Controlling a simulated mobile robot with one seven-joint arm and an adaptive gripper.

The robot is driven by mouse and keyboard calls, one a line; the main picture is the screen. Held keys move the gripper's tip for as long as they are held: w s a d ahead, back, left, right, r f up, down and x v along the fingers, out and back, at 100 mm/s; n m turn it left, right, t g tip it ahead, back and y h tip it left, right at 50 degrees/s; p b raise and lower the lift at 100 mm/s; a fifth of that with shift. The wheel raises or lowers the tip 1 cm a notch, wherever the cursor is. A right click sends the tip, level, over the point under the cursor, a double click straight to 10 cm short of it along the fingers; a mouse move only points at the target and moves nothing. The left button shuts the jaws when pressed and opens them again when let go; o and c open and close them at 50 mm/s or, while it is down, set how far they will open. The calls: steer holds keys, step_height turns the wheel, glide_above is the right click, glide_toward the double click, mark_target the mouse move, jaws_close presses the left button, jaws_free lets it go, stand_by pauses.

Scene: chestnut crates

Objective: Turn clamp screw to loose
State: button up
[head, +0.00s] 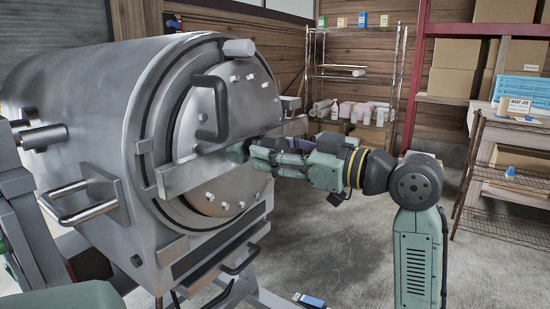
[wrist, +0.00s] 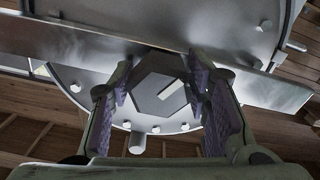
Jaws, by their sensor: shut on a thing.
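A large grey metal drum (head: 90,110) has a round bolted door (head: 190,112) with a flat clamp bar (head: 187,175) across it. The bar also crosses the top of the wrist view (wrist: 75,42). My gripper (head: 258,155) reaches in from the right to the middle of the bar. In the wrist view the two purple-padded fingers (wrist: 160,76) stand either side of the clamp screw (wrist: 150,95), a grey, angular head with a light slot-like mark. They are shut on it. In the head view the fingers hide the screw, and how far it is turned cannot be told.
A curved dark handle (head: 212,108) sticks out of the door above the bar, and another handle (head: 240,262) is below. Wire shelves (head: 357,75) stand behind, and a wire rack (head: 500,175) at right. The concrete floor (head: 350,245) between is mostly clear.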

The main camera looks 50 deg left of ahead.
steer(key=shift+n, duration=0.6)
steer(key=shift+b, duration=0.3)
steer(key=o, duration=1.2)
steer(key=v, duration=1.2)
